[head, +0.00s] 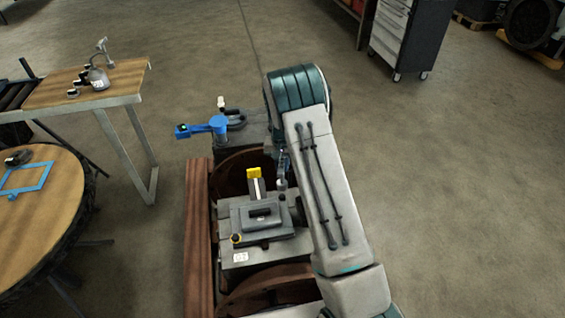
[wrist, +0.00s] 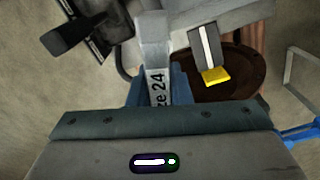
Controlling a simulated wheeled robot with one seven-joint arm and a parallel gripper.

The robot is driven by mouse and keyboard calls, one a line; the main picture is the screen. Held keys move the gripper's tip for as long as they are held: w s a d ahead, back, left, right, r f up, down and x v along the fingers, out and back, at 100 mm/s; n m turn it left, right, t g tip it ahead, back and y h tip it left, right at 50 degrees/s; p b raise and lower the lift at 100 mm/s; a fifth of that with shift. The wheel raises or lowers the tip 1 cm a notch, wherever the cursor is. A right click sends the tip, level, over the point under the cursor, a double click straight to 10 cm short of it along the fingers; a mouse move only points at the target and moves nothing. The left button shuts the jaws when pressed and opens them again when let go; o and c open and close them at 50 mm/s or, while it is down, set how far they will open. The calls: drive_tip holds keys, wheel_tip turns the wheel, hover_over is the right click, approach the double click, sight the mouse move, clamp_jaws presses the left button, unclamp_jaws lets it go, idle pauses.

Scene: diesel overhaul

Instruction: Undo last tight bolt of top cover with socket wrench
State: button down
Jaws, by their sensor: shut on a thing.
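The socket wrench (wrist: 153,40) is grey and marked "ze 24" in the wrist view. My gripper (wrist: 157,88) is shut on it with blue fingers on both sides. In the head view my gripper (head: 283,153) is partly hidden by my arm, above the right back side of the engine. The wrench (head: 282,172) hangs below it there; I cannot tell whether its end touches a bolt. The grey top cover (head: 280,222) lies on the engine with a dark handle on it. A bolt with an orange-yellow ring (head: 237,239) shows at its front left corner.
A yellow-tipped lever (head: 254,173) rises behind the cover, close to the wrench. A blue tool (head: 205,128) sticks out left at the engine's far end. A wooden workbench (head: 110,85) and round table (head: 40,225) stand left.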

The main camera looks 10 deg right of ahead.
drive_tip(key=m, duration=0.4)
drive_tip(key=shift+f+b, duration=0.35)
drive_tip(key=shift+b, duration=0.05)
drive_tip(key=m, duration=0.4)
drive_tip(key=shift+f, duration=0.2)
wheel_tip(320, 180, down, 2)
drive_tip(key=shift+f+m+b, duration=0.1)
drive_tip(key=shift+m+b, duration=0.2)
drive_tip(key=shift+b, duration=0.75)
drive_tip(key=shift+f+b, duration=0.4)
drive_tip(key=shift+f, duration=0.15)
